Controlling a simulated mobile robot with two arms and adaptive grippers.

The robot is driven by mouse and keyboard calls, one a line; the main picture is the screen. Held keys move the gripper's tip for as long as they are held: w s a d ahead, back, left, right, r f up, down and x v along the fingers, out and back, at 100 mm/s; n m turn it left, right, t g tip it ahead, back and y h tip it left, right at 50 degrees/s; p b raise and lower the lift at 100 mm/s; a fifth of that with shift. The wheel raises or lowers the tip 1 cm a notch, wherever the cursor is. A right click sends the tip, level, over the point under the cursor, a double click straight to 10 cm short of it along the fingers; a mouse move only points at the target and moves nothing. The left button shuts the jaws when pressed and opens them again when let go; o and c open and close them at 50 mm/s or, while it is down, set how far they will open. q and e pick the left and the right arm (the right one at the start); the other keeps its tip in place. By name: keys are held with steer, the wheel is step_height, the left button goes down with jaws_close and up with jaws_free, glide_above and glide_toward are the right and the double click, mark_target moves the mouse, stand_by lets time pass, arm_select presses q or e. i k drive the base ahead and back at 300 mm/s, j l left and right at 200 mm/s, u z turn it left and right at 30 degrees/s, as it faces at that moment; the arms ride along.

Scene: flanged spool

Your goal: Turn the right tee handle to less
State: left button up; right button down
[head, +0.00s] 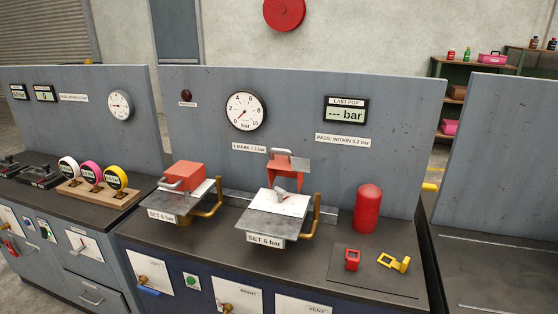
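Two flanged fixtures stand on the middle bench, each with a front label that appears to read "SET 6 bar" on the right one. On the right fixture (264,224), a pale grey handle (287,190) rises from a white plate (272,204); it looks like the right tee handle. Any "less" marking on the plate is too small to read. The left fixture (172,208) has a similar grey handle (176,183) beside a red block (184,175). Neither of my grippers is in view.
A brass pipe (308,230) bends beside the right fixture. A red cylinder (368,208), a small red part (352,260) and a yellow part (394,262) stand on the right. A dial gauge (246,111) and a display (346,111) hang on the back panel.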

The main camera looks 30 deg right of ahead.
mark_target(281, 193)
steer(key=i+j, duration=0.4)
steer(key=i+j+z, duration=0.7)
steer(key=j+z, duration=0.25)
